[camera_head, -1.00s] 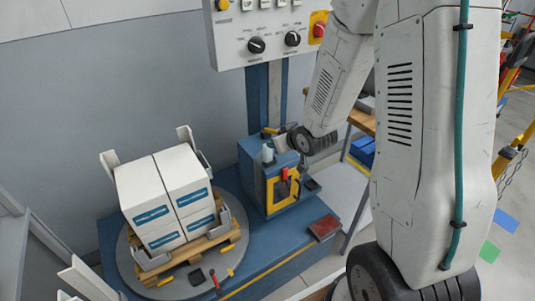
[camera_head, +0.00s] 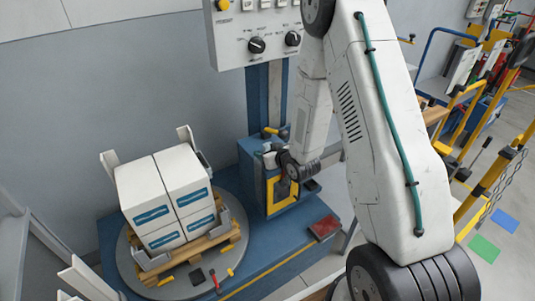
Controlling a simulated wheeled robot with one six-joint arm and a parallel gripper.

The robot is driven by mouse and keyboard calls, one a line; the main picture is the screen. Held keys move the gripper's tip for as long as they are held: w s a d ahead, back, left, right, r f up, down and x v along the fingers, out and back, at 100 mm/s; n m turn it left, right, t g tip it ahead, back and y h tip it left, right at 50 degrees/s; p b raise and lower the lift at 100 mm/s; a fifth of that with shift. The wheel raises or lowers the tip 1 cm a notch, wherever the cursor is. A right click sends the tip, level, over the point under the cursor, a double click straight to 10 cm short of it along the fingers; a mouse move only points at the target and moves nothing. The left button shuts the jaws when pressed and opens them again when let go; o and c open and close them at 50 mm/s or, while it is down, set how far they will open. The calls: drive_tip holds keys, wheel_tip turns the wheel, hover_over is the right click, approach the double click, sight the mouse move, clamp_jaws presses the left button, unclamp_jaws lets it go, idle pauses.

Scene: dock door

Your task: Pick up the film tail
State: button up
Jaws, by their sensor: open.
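I cannot make out the film tail for certain. A small pale piece (camera_head: 267,148) shows at the top of the blue wrapper carriage (camera_head: 256,197), and it may be film. The carriage has a yellow-framed opening (camera_head: 282,208) on its front. My gripper (camera_head: 284,184) is open at the upper part of this opening, close to the carriage. My dark wrist covers part of the opening and whatever is inside it. I cannot tell whether the fingers touch anything.
White boxes (camera_head: 168,196) stand on a wooden pallet (camera_head: 200,246) on the grey turntable (camera_head: 130,272), left of the carriage. A control panel (camera_head: 255,32) hangs above. A dark red pad (camera_head: 325,228) lies on the blue base. Yellow-framed carts (camera_head: 470,110) stand at right.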

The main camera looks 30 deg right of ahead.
drive_tip(key=shift+w+f, duration=0.25)
drive_tip(key=shift+w, duration=0.4)
drive_tip(key=c, duration=1)
drive_tip(key=shift+r, duration=0.1)
drive_tip(key=shift+c, duration=0.2)
